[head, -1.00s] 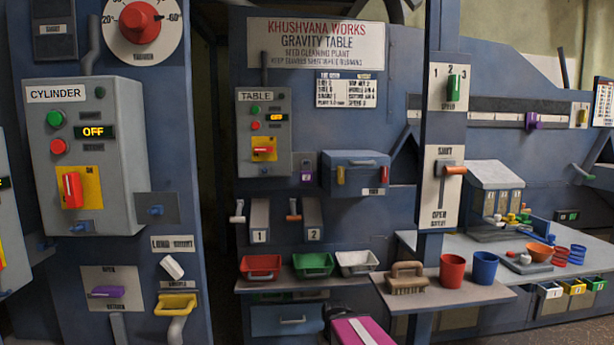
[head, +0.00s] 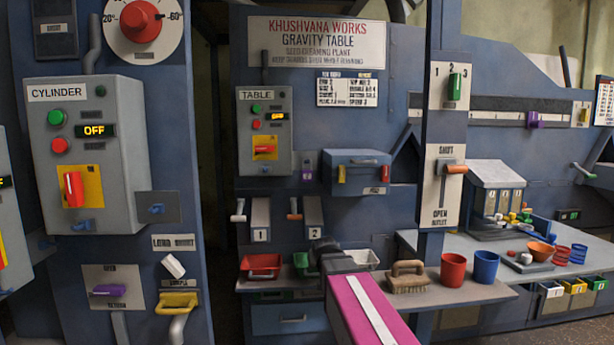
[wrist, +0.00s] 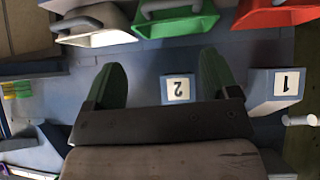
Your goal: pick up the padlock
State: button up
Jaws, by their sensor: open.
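A small purple piece that looks like the padlock (head: 307,172) hangs on the blue panel in the head view, between the TABLE control box and the blue lidded box. It is small there, and I cannot make it out for sure in the wrist view. My gripper (head: 323,247) is in front of the small trays, below and slightly right of the padlock in the picture, and apart from it. In the wrist view my gripper (wrist: 162,60) shows two green fingers spread apart with nothing held between them.
The TABLE control box (head: 264,130) and blue lidded box (head: 356,172) flank the padlock. Below are chutes 1 (head: 261,219) and 2 (head: 313,215). Red (wrist: 278,14), green (wrist: 175,22) and white (wrist: 100,25) trays sit on a shelf. A brush (head: 408,278) and cups stand right.

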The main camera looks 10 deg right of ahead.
jog(key=w+a+r+t, duration=0.1)
jog(key=w+r+t, duration=0.4)
jog(key=r, duration=0.9)
jog(key=t, duration=0.4)
send_near(307, 171)
jog(key=shift+y, duration=0.4)
jog(key=w, duration=0.7)
jog(key=w+d, duration=0.1)
jog(key=w, duration=0.3)
jog(key=shift+w+r, duration=0.15)
jog(key=shift+r, duration=0.05)
jog(key=shift+c, duration=0.3)
jog(key=c, duration=1)
